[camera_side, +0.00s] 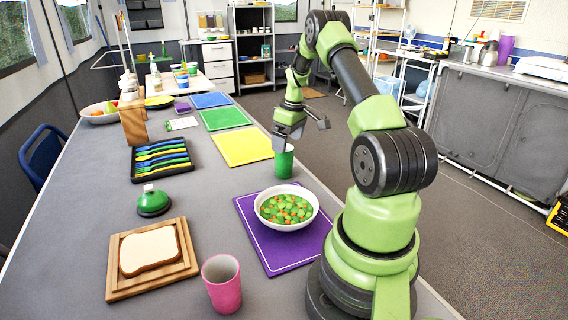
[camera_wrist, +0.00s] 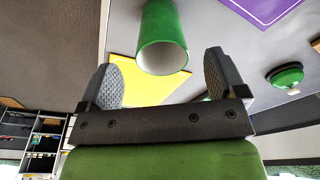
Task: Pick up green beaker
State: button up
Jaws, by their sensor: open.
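The green beaker (camera_side: 284,162) stands upright on the grey table, near the right edge, just behind the purple mat. My gripper (camera_side: 300,134) is directly above and around the level of its rim in the side view, with the jaws open. In the wrist view the beaker (camera_wrist: 163,42) shows its pale open mouth between and just ahead of the two spread fingers of my gripper (camera_wrist: 163,78). A gap shows on each side, and nothing is held.
A white bowl of vegetables (camera_side: 287,209) stands on the purple mat (camera_side: 252,232) in front of the beaker. A yellow mat (camera_side: 240,147) lies behind it to the left. A pink cup (camera_side: 222,284), a bread board (camera_side: 116,284) and a green-lidded object (camera_side: 153,203) are nearer the front.

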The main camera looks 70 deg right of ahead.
aim_at(284, 161)
jog(key=f, duration=0.3)
jog(key=w+f, duration=0.1)
jog(key=f, duration=0.2)
jog(key=shift+w, duration=0.2)
jog(key=shift+d, duration=0.1)
jog(key=c, duration=1)
